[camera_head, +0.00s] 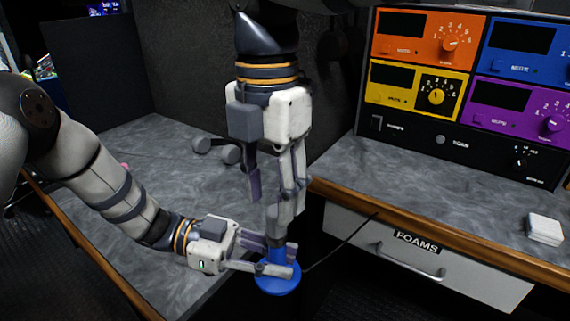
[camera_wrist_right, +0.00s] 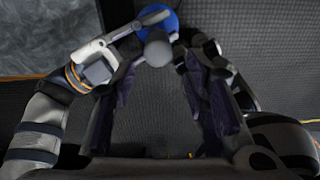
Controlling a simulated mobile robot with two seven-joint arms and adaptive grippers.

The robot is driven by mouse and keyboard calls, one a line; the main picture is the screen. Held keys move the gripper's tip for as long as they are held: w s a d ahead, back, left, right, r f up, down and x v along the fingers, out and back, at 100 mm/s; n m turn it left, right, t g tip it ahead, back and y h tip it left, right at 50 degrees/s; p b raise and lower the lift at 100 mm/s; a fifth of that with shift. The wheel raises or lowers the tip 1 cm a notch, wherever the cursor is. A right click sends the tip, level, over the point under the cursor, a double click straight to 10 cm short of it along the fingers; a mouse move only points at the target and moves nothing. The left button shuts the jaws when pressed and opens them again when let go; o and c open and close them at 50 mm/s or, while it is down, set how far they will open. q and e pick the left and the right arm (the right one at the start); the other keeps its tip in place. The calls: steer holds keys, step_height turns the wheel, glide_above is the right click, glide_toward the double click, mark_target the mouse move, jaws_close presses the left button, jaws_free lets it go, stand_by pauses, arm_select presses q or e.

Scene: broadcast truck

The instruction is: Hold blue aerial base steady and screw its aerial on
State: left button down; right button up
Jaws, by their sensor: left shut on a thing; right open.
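The blue aerial base (camera_head: 279,286) is a round disc held off the left counter's edge, over the gap between the counters. My left gripper (camera_head: 272,257) is shut on its upper part from the left. In the right wrist view the blue base (camera_wrist_right: 167,22) shows behind a grey round-ended piece (camera_wrist_right: 158,48), which looks like the aerial seen end-on. In the head view it is mostly hidden by fingers, so I cannot tell how it is seated. My right gripper (camera_head: 272,202) points down above the base, open, its fingers on either side of the grey piece.
A thin black cable (camera_head: 345,238) runs from the base toward the right counter. That counter has a drawer labelled FOAMS (camera_head: 417,242), a white stack (camera_head: 544,229) and a coloured control rack (camera_head: 430,87). The left counter (camera_head: 140,160) is largely clear, with two grey round-ended things (camera_head: 230,154) near its back.

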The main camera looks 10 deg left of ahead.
mark_target(277, 227)
arm_select(q)
steer(key=shift+r, duration=0.1)
arm_select(e)
steer(key=n, duration=0.6)
steer(key=shift+w+d+r, duration=0.1)
steer(key=shift+w+r, duration=0.15)
steer(key=shift+r, duration=0.05)
steer(key=n, duration=0.3)
steer(key=shift+w+r+n, duration=0.15)
steer(key=shift+w+n, duration=0.05)
steer(key=shift+n, duration=0.1)
step_height(277, 227, down, 8)
steer(key=shift+d+f, duration=0.1)
